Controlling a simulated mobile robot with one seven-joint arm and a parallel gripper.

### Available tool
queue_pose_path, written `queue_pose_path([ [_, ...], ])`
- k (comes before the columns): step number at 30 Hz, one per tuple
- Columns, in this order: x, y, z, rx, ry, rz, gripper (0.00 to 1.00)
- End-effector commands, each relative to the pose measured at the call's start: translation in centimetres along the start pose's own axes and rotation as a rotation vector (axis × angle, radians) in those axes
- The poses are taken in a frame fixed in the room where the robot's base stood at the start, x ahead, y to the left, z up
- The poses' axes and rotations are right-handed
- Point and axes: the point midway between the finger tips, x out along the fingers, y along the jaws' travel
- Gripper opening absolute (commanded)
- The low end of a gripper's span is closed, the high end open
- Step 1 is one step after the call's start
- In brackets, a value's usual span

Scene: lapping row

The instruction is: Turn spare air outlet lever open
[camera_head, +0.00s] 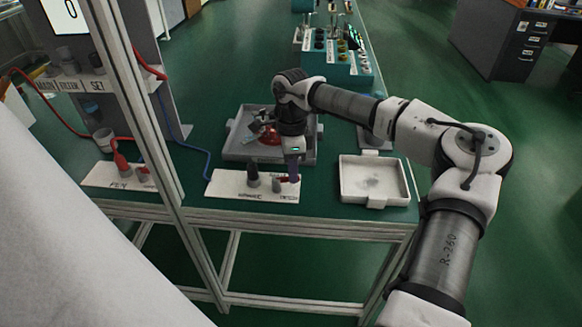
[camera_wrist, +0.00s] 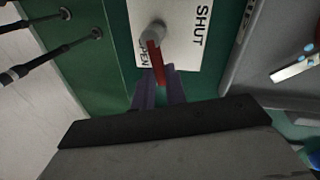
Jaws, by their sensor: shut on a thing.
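A white plate (camera_head: 230,187) near the bench's front edge carries a grey post with a small red lever (camera_head: 285,179). In the wrist view the red lever (camera_wrist: 155,62) extends from the grey post (camera_wrist: 152,36) toward my gripper, beside a partly covered OPEN label; SHUT is printed on the other side. My gripper (camera_head: 294,178) points down at the plate's right end. Its purple fingers (camera_wrist: 158,88) are shut on the lever's free end. A dark knob (camera_head: 253,178) stands to the left on the same plate.
A white tray (camera_head: 347,192) lies right of the plate. A grey tray (camera_head: 235,150) with a red item sits behind. Another plate (camera_head: 100,175) with a red lever (camera_head: 120,160) is at left, past a metal frame post (camera_head: 150,120). Blue and red hoses run at left.

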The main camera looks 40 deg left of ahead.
Motion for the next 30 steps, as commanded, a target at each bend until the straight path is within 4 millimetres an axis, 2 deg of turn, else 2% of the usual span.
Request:
queue_pose_path([
  [12,0.08,0.73,-0.13,0.189,-0.037,-0.003,0.00],
  [29,0.08,0.86,-0.12,0.217,-0.042,-0.002,0.00],
  [30,0.09,0.86,-0.12,0.217,-0.042,-0.001,0.17],
])
